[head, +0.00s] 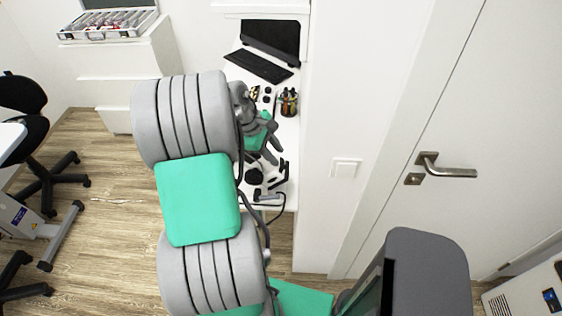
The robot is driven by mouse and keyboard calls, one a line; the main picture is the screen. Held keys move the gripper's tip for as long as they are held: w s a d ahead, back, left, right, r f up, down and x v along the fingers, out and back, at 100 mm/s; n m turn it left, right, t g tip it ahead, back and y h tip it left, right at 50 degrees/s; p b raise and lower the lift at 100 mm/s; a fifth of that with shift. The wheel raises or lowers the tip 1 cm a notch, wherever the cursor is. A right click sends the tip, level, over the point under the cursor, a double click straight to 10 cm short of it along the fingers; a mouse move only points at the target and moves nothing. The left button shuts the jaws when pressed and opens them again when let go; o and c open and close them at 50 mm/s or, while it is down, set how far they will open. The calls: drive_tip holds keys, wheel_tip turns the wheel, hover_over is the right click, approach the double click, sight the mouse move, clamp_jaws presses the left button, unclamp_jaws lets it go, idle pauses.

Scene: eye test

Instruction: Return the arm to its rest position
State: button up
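My arm (198,199) fills the middle of the head view, with thick grey ribbed joints and green covers. It reaches away from me towards a narrow white desk (289,141). My gripper (279,158), small and dark grey beyond a green wrist part, is partly hidden behind the arm. Its two fingers look spread apart, with nothing seen between them. It shows over the desk, just above a black and white device (256,174); I cannot tell the height between them.
A black keyboard (258,66), a dark screen (271,40) and a pen holder (288,103) are on the desk. A wall and a white door (480,120) close off the right. A black chair (30,125) stands left. Wooden floor (105,205) is open between chair and arm.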

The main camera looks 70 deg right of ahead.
drive_tip(key=shift+w+r, duration=0.1)
drive_tip(key=shift+r, duration=0.2)
